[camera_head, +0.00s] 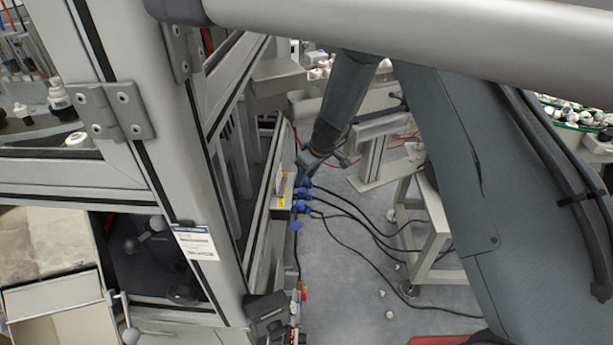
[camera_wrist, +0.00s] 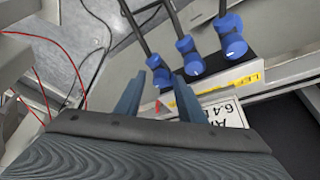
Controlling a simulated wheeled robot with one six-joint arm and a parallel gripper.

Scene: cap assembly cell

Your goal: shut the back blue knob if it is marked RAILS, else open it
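Several blue knobs with black hoses sit in a row on a block on the side of the machine frame. In the wrist view, the back blue knob (camera_wrist: 158,70) is the leftmost and smallest, beyond and roughly between my fingertips. A middle knob (camera_wrist: 188,55) and a nearer knob (camera_wrist: 230,35) stand to its right. My gripper (camera_wrist: 158,84) is open with nothing between its fingers; contact with the knob cannot be told. In the head view my gripper (camera_head: 308,165) is at the far end of the row.
A white label (camera_wrist: 225,113) sits below the strip. Black hoses (camera_head: 350,212) run right over the grey floor. The machine's frame post (camera_head: 160,150) stands left; a white stand (camera_head: 435,235) is right.

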